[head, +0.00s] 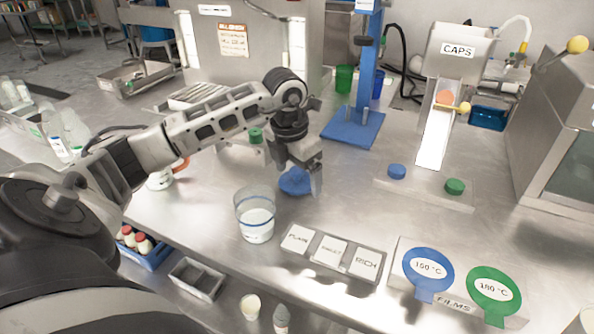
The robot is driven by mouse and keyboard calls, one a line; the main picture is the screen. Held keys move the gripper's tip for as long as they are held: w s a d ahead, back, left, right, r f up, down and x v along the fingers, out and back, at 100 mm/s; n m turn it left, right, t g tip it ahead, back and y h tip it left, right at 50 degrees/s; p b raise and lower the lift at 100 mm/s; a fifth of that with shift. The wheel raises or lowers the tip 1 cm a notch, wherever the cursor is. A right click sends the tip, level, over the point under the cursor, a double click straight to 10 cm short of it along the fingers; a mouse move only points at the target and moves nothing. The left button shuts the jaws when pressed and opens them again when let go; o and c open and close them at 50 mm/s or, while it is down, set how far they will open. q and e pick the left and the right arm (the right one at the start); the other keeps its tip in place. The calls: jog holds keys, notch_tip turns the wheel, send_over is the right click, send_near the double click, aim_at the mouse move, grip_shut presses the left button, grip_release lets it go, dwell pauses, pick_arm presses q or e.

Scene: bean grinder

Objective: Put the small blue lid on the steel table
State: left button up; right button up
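My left gripper (300,182) points down over the middle of the steel table (345,205). A small blue lid (294,182) shows at its fingertips, between the fingers, low over the tabletop and slightly tilted. The gripper looks closed around it, and part of the lid is hidden by a finger. I cannot tell whether the lid touches the table. My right gripper is not in view.
A clear blue-rimmed beaker (256,220) stands just left and in front of the lid. A label block (330,254) is in front. A blue cap (397,171) and green cap (454,186) sit right, below the caps chute (436,135). A blue stand (353,127) is behind.

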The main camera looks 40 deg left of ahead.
aim_at(291, 184)
pick_arm(q)
jog(key=shift+r, duration=0.1)
notch_tip(291, 184, up, 12)
jog(key=s, duration=0.1)
jog(key=shift+s+p, duration=0.35)
jog(key=shift+s, duration=0.05)
dwell(0.5)
